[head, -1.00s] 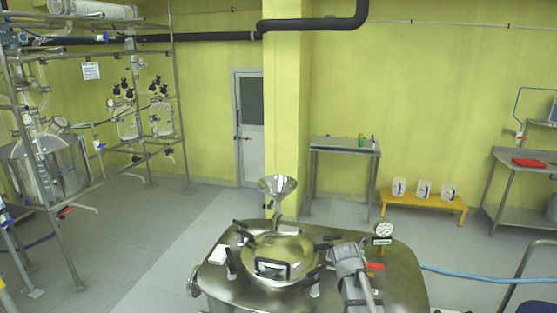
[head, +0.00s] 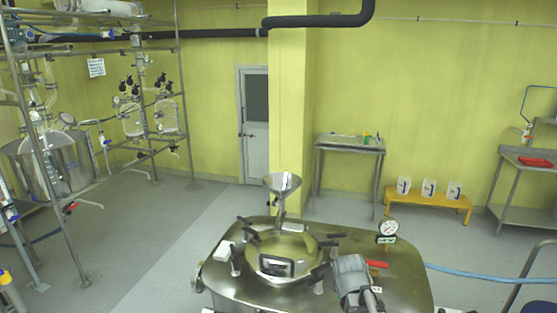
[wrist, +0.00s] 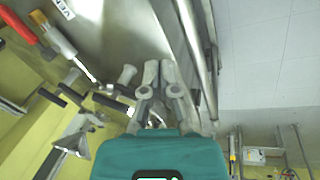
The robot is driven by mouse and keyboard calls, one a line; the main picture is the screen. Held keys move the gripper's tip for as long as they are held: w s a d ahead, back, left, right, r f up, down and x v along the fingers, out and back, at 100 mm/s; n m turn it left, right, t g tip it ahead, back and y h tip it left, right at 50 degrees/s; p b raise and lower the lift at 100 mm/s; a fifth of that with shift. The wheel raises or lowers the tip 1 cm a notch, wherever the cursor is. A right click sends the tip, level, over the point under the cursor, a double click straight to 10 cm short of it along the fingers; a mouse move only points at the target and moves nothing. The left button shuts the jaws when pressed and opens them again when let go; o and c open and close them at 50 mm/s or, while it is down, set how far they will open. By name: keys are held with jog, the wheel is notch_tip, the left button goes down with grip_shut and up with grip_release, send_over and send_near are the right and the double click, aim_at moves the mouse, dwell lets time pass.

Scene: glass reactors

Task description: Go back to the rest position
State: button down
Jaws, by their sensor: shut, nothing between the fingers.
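My gripper (wrist: 158,72) shows in the wrist view, its two grey fingers together beyond its teal body, with nothing between them. In the head view my grey arm (head: 353,275) is in front of the right part of the steel reactor lid (head: 400,285); the fingers cannot be made out there. In the wrist view the shiny steel vessel surface (wrist: 125,35) lies behind the fingers. I cannot tell the exact gap between them.
A steel funnel (head: 282,183), a round domed hatch (head: 285,250), a pressure gauge (head: 388,228) and a red handle (head: 377,264) stand on the lid near my arm. A blue hose (head: 480,273) runs right. Glass reactors on a frame (head: 70,160) stand left. Grey floor (head: 150,240) is open between.

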jog(key=s+a+m+g+y, duration=0.1)
jog(key=s+a+m+g, duration=0.1)
jog(key=s+m, duration=0.5)
jog(key=shift+s+a+f+m, duration=0.3)
jog(key=shift+a+m, duration=0.4)
jog(key=shift+m, duration=1.1)
